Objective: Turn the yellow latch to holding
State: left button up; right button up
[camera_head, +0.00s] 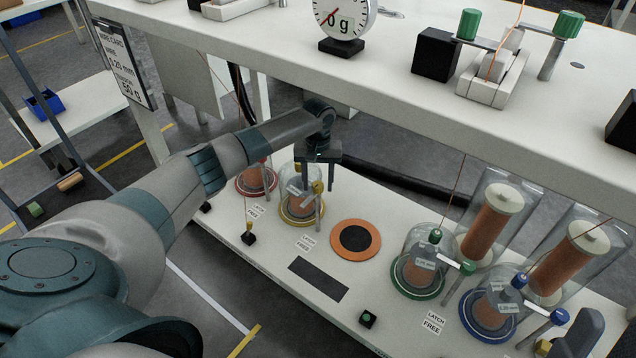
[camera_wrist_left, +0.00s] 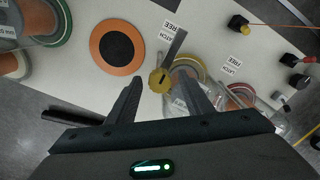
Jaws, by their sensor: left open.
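The yellow latch (camera_head: 318,187) is a small yellow knob on a grey lever beside the yellow-based glass dome (camera_head: 288,213) on the lower shelf. In the left wrist view, the yellow latch (camera_wrist_left: 160,79) has its lever pointing up and slightly right, towards a "LATCH FREE" label. The label by this dome (camera_head: 305,243) also reads "LATCH FREE" in the head view. My left gripper (camera_head: 317,179) is open above the latch and points down. In the left wrist view, the knob appears between the fingertips of the left gripper (camera_wrist_left: 161,80); contact cannot be told. My right gripper is out of view.
A red-based dome (camera_head: 256,181) stands close to the left, and an orange disc (camera_head: 355,240) lies to the right. Green (camera_head: 418,278) and blue (camera_head: 489,313) domes stand further right, by copper spools. The upper bench (camera_head: 400,100) overhangs the shelf behind.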

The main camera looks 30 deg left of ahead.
pick_arm(q)
grip_shut()
